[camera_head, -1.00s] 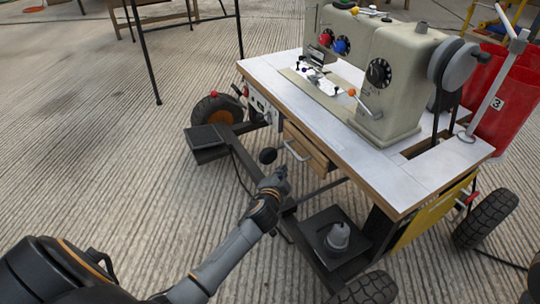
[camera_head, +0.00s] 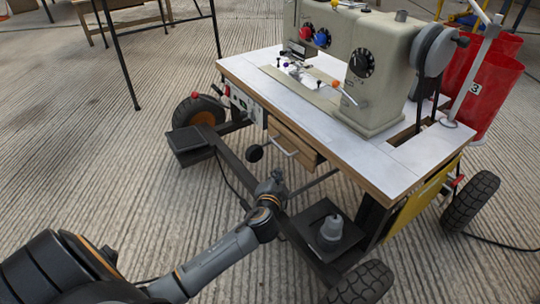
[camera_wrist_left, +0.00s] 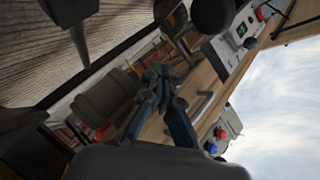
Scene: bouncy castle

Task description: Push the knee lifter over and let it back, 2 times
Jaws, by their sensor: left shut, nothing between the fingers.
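The knee lifter is the black round pad (camera_head: 255,153) hanging under the front edge of the sewing table, left of the drawer handle. In the left wrist view a black round pad (camera_wrist_left: 213,14) shows near the top. My left gripper (camera_head: 277,174) is shut and empty. It is just right of and below the pad in the head view, in front of the drawer, with a small gap visible between them. In the left wrist view the closed fingers (camera_wrist_left: 157,74) point toward the table underside. My right gripper is not in view.
The sewing machine (camera_head: 378,78) stands on the white table (camera_head: 240,70). A wooden drawer (camera_head: 298,140) with a metal handle is behind my gripper. Black frame bars, a foot pedal (camera_head: 187,141) and a wheel (camera_head: 362,283) lie below. Red bins (camera_head: 494,90) stand at right.

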